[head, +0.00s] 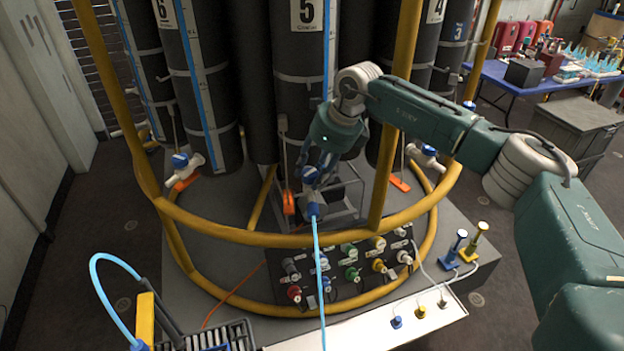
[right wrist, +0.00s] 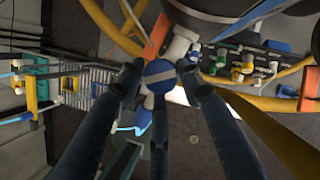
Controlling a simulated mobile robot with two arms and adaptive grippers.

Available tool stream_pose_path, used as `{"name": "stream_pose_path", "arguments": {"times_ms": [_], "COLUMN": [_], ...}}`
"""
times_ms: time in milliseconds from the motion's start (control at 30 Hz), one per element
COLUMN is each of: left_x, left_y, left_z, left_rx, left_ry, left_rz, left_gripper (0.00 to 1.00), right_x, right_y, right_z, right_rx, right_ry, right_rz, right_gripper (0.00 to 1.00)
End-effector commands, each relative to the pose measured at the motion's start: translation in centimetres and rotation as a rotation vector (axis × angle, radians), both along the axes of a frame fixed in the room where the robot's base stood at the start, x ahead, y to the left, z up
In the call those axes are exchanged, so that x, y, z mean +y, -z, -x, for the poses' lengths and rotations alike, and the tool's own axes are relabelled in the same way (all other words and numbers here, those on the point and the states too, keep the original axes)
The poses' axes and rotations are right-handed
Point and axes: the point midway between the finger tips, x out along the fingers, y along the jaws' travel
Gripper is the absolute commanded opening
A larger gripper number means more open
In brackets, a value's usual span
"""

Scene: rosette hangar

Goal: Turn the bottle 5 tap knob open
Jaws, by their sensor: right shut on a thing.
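Bottle 5 (head: 305,45) is the dark cylinder with the number 5 label at the top centre of the head view. Its tap is low on the front, partly hidden by my right gripper (head: 312,172). The blue tap knob (right wrist: 158,76), with a white stripe across its face, sits between the gripper's dark fingers in the right wrist view. The fingers are closed around it. The white tap body (right wrist: 180,45) shows just beyond the knob. A light blue hose (head: 319,265) runs down from a blue fitting below the gripper. My left gripper is not in view.
A yellow tubular frame (head: 250,237) rings the bottles, with an upright (head: 385,165) close by my right arm. A panel of coloured fittings (head: 347,265) is below. Another bottle's tap (head: 188,162) is to the left. A blue table (head: 515,80) stands at the back right.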

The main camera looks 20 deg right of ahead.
Motion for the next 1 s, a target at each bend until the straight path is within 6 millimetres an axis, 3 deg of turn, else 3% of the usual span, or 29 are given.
{"name": "stream_pose_path", "arguments": {"times_ms": [33,500,1000], "left_x": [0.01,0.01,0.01], "left_y": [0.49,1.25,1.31], "left_z": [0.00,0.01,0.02], "left_rx": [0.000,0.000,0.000], "left_ry": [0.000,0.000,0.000], "left_rz": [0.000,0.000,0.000], "left_gripper": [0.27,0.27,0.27], "right_x": [-0.23,-0.11,0.01], "right_y": [-0.67,-0.92,-0.99], "right_z": [-0.78,-0.83,-0.78], "right_rx": [-0.025,-0.023,-0.023], "right_ry": [-0.034,-0.401,-0.531], "right_rz": [-0.005,-0.005,-0.005], "right_gripper": [0.10,0.10,0.10]}}
